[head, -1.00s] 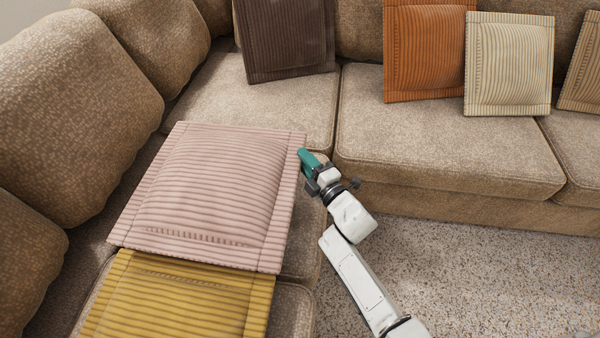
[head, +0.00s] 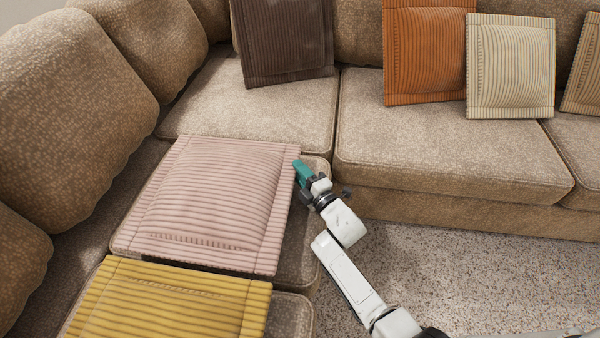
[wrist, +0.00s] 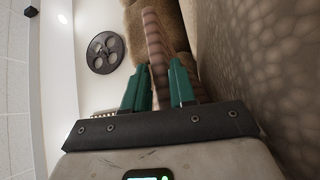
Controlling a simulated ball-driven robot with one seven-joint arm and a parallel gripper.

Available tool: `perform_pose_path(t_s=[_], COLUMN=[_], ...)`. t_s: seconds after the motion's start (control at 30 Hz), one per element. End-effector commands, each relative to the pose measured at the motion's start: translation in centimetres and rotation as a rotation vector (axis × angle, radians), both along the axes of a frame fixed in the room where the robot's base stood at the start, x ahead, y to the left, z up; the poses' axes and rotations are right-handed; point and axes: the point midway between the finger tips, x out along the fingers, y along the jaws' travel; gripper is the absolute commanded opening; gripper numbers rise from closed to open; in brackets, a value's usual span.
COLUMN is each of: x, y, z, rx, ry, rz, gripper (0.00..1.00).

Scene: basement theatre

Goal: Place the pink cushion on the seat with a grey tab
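The pink cushion (head: 215,195) is large, square and ribbed. It lies nearly flat over a seat (head: 299,250) of the sofa's left run, behind the yellow cushion; I cannot tell whether it touches the seat fully. My gripper (head: 299,170) is at its right edge. In the wrist view the teal fingers (wrist: 159,68) stand on either side of the cushion's edge (wrist: 154,35) and appear closed on it. No grey tab shows on any seat in view; the cushion hides much of the seat under it.
A yellow cushion (head: 170,305) lies in front of the pink one, with a narrow gap between. Brown (head: 285,40), orange (head: 427,50) and cream (head: 510,65) cushions lean on the backrest. Speckled floor (head: 470,275) is open at right.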

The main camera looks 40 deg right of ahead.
Motion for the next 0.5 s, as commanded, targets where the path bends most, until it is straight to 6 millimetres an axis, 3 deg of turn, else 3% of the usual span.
perform_pose_path(t_s=[0.23, 0.5], x=[-0.03, -0.24], y=[-0.01, 0.01], z=[-0.01, 0.02], rx=[0.001, 0.002], ry=[0.0, 0.0], rz=[-0.001, -0.001], gripper=[0.49, 0.49])
